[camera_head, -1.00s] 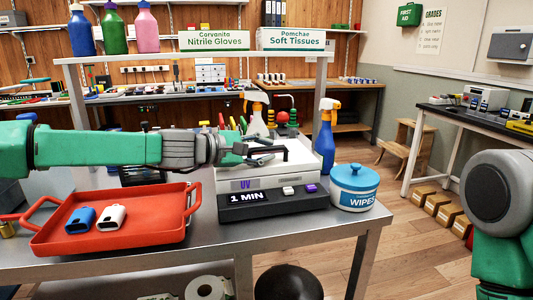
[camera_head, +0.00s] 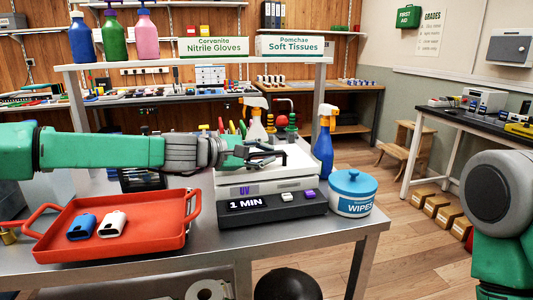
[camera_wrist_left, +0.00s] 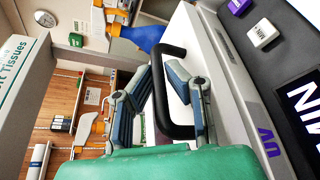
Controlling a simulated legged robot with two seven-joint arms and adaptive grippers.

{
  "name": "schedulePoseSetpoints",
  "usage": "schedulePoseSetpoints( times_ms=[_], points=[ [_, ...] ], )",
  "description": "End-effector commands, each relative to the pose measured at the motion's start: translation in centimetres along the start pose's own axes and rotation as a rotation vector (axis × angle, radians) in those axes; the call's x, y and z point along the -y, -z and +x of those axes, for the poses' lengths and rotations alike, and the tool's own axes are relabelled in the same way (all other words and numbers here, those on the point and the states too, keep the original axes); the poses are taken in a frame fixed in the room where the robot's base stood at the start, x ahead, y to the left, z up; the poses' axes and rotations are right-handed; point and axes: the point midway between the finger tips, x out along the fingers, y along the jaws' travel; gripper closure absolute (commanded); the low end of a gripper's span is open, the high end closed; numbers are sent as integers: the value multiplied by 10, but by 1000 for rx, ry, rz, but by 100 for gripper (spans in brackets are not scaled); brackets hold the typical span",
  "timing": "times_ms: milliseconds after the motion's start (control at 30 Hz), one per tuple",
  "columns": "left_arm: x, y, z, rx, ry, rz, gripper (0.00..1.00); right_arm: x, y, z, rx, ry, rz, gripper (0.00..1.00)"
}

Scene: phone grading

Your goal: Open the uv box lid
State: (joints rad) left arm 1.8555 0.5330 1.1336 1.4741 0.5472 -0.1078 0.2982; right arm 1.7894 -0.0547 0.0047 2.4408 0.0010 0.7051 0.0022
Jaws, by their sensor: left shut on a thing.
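The UV box (camera_head: 262,186) stands on the metal table with a dark front panel reading "1 MIN". Its lid (camera_head: 301,160) is white and appears closed, lying flat on the box. My left gripper (camera_head: 262,155) is over the lid at the black handle. In the left wrist view the gripper (camera_wrist_left: 170,85) has its two fingers on either side of the black bar handle (camera_wrist_left: 159,110), shut on it. Part of the lid is hidden behind the gripper in the head view. My right arm shows at the right edge, but its gripper is out of view.
A red tray (camera_head: 50,240) with a blue and a white phone-like item (camera_head: 112,224) is left of the box. A wipes tub (camera_head: 353,194) and blue spray bottle (camera_head: 324,150) stand close on its right. A shelf with bottles and signs rises behind.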

Motion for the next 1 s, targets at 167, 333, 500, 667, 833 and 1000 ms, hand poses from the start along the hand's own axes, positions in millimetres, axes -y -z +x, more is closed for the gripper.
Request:
schedulePoseSetpoints(
  times_ms=[167, 333, 500, 667, 833, 1000],
  points=[
    [-13, -4, -2, 0, 14, -39, 100, 0, 1, -23, 0, 0, 0, 60],
    [-30, -8, -4, -1, 42, -112, 100, 0, 3, -59, 0, 0, 0, 60],
    [-48, -10, -5, 1, 79, -205, 100, -1, 5, -99, 0, 0, 0, 60],
    [-62, -9, -4, 2, 112, -291, 100, -1, 7, -130, 0, 0, 0, 60],
    [-74, -6, -3, 3, 145, -374, 100, -1, 8, -151, 0, 0, 0, 60],
    [-83, -2, -2, 5, 164, -426, 100, -1, 8, -161, 0, 0, 0, 60]
  ],
)
